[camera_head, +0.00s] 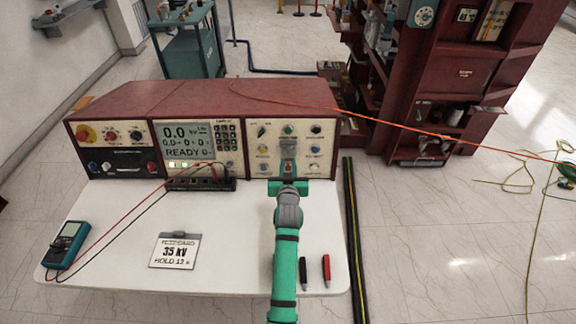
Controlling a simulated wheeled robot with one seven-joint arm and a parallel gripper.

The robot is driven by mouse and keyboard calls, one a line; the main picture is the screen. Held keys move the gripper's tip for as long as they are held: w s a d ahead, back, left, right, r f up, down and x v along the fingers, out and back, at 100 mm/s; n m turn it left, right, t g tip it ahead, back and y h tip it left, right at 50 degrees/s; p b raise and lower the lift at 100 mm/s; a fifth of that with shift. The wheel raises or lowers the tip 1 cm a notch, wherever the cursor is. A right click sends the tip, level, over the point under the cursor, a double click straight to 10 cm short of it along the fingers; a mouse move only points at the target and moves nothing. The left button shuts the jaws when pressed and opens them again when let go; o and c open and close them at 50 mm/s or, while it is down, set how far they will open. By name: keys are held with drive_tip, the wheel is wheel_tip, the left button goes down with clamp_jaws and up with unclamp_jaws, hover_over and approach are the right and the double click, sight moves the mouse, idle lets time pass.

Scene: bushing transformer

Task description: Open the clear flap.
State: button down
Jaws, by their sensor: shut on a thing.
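The dark red test console (200,112) stands at the back of a white table. A small greyish, see-through piece, which looks like the clear flap (288,148), is on the middle of its right-hand cream panel (256,160). My gripper (288,170) reaches up from the front and is at the lower part of that piece, shut on it. My green and grey arm hides the contact, the fingertips and the panel's lower middle. I cannot tell how far the flap is tilted.
Knobs and buttons sit close on both sides of my gripper. A black terminal block (200,184) with leads, a multimeter (65,245), a "35 kV" card (175,250) and black (303,273) and red (326,269) probes lie on the table.

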sight(288, 146)
drive_tip(key=r+g, duration=0.1)
drive_tip(key=g, duration=0.1)
drive_tip(key=s+r+g, duration=0.1)
drive_tip(key=shift+r+g, duration=0.35)
drive_tip(key=shift+g, duration=0.05)
drive_tip(key=shift+w+r+g, duration=0.2)
drive_tip(key=shift+r+g, duration=0.85)
drive_tip(key=shift+g, duration=0.75)
drive_tip(key=shift+w+r+g, duration=0.25)
drive_tip(key=shift+r+g, duration=0.8)
drive_tip(key=shift+g, duration=0.75)
drive_tip(key=shift+w+r+g, duration=0.2)
drive_tip(key=shift+r+g, duration=0.85)
drive_tip(key=shift+g, duration=0.75)
drive_tip(key=shift+w, duration=0.1)
